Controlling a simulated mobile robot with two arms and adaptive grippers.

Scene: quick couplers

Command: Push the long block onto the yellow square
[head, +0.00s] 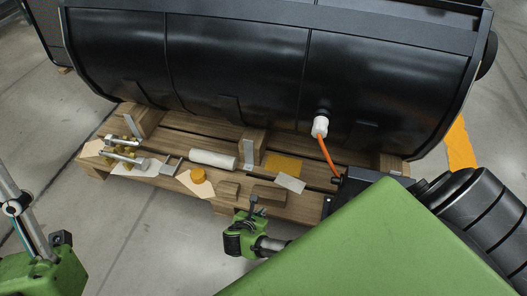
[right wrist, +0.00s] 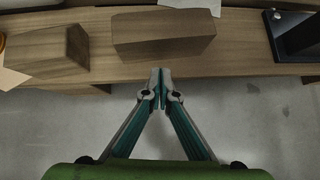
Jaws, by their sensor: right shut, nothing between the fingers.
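The long block (head: 269,194) is a brown wooden bar near the front edge of the pallet. In the right wrist view the long block (right wrist: 163,36) lies crosswise just beyond my fingertips, with a small gap apparent. The yellow square (head: 283,163) lies flat behind it, farther back and slightly right, with bare wood and part of a white card between. My right gripper (head: 256,205) is shut and empty at the pallet's front edge, in front of the block; its closed fingertips (right wrist: 160,73) point at the block's near side. My left gripper's fingers are not seen.
A shorter wooden block (head: 227,189) sits left of the long block. A white card (head: 290,183) lies right-behind it. A large black tank (head: 240,65) rises behind; an orange hose (head: 328,156) hangs right.

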